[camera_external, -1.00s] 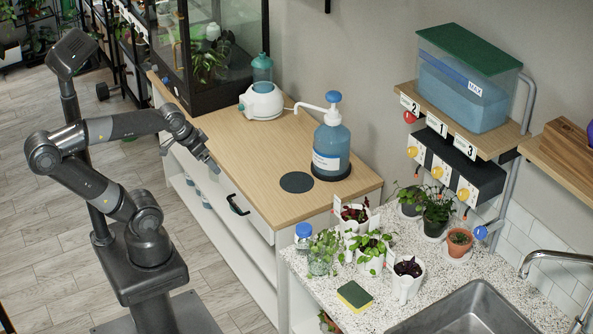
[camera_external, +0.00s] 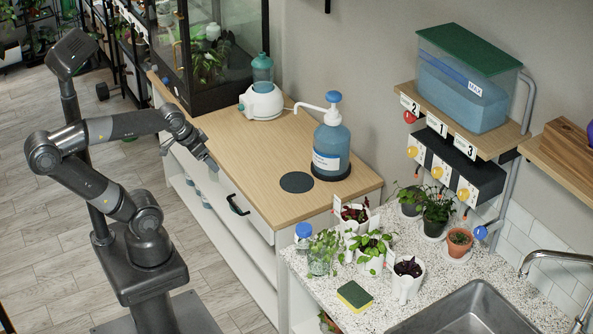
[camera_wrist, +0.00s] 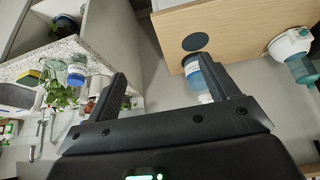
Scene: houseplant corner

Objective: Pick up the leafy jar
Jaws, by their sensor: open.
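The leafy jar (camera_external: 322,255), a clear glass with green leaves, stands on the speckled counter's left part, beside a blue-capped bottle (camera_external: 303,236). In the wrist view the glass jar (camera_wrist: 56,70) shows at the left, outside my fingers, with leaves partly around it. My gripper (camera_external: 208,161) is above the front edge of the wooden cabinet top, well left of the jar in the external view. In the wrist view my gripper (camera_wrist: 168,75) has its two fingers wide apart with nothing held between them.
Potted plants (camera_external: 372,251) and a yellow-green sponge (camera_external: 355,296) crowd the jar's right side. A sink (camera_external: 465,312) lies at the front right. A large blue pump bottle (camera_external: 331,148) and a white-and-teal device (camera_external: 262,101) stand on the wooden top (camera_external: 250,160).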

